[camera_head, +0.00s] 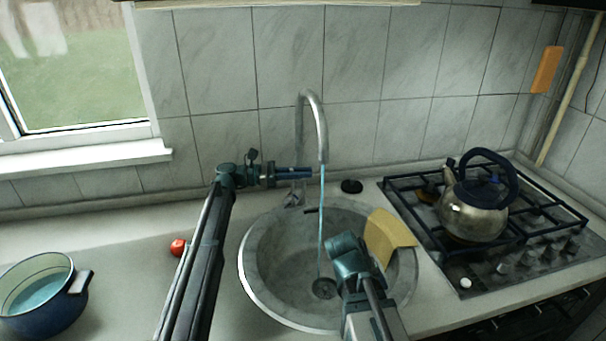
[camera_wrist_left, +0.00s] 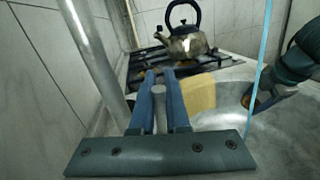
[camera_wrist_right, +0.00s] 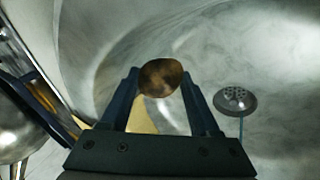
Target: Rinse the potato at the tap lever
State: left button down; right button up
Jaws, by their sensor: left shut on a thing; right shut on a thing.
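My left gripper (camera_head: 305,172) is shut on the tap lever (camera_wrist_left: 158,108), a short grey rod between its fingers in the left wrist view. The curved metal tap (camera_head: 322,128) stands behind the round grey sink (camera_head: 268,275). A thin blue water stream (camera_head: 321,215) falls from its spout to the drain (camera_head: 323,289). My right gripper (camera_head: 348,256) is over the sink, right of the stream. In the right wrist view it is shut on the brown potato (camera_wrist_right: 160,78), held at its fingertips. The potato is hidden in the head view. The stream (camera_wrist_right: 241,128) appears apart from it.
A yellow flat thing (camera_head: 390,232) leans at the sink's right rim. A metal kettle (camera_head: 474,210) stands on the gas hob (camera_head: 470,281) at right. A blue pot (camera_head: 45,305) and a small red thing (camera_head: 178,247) are left of the sink. A black disc (camera_head: 351,186) lies behind it.

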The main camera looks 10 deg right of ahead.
pick_arm(q)
jog(key=c, duration=1.2)
grip_release()
jog(key=shift+a, duration=0.1)
pick_arm(e)
jog(key=shift+f+b, duration=0.25)
jog(key=shift+b, duration=0.05)
pick_arm(q)
jog(key=v, duration=1.2)
